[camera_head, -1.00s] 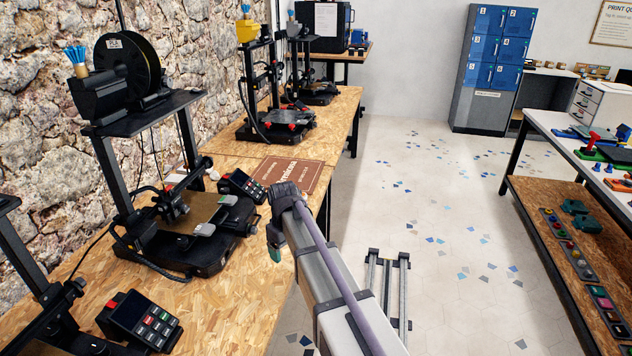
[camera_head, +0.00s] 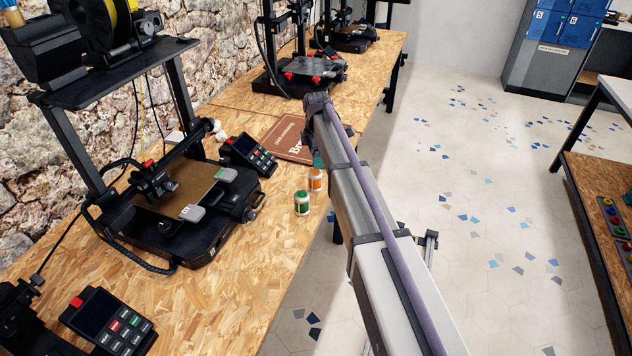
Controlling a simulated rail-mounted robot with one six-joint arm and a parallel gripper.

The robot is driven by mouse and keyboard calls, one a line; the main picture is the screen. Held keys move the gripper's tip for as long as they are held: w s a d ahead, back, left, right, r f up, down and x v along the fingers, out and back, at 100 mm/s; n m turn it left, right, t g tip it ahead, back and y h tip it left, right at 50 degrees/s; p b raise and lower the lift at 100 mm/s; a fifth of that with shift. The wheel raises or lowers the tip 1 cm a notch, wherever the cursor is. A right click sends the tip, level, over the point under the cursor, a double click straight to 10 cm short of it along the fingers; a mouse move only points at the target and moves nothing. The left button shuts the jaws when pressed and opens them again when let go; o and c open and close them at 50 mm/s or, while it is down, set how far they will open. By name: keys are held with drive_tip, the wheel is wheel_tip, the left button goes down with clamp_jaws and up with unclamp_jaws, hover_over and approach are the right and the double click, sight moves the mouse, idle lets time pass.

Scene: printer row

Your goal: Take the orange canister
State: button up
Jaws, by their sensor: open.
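The orange canister (camera_head: 316,181) stands upright on the wooden bench near its front edge, with a pale lid. A similar green canister (camera_head: 302,204) stands just in front of it, to the left. The jaws are open, and nothing is seen held. My arm runs close along the canister's right side in the picture.
A black 3D printer (camera_head: 190,200) with a control box (camera_head: 247,153) stands left of the canisters. A brown mat (camera_head: 290,138) lies behind them. Another control box (camera_head: 107,322) is at the lower left.

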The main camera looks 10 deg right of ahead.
sight(316, 171)
drive_tip(key=f+b, duration=0.8)
drive_tip(key=f, duration=0.2)
drive_tip(key=shift+a+b, duration=0.25)
drive_tip(key=shift+b, duration=0.15)
drive_tip(key=shift+r, duration=0.15)
drive_tip(key=c, duration=1)
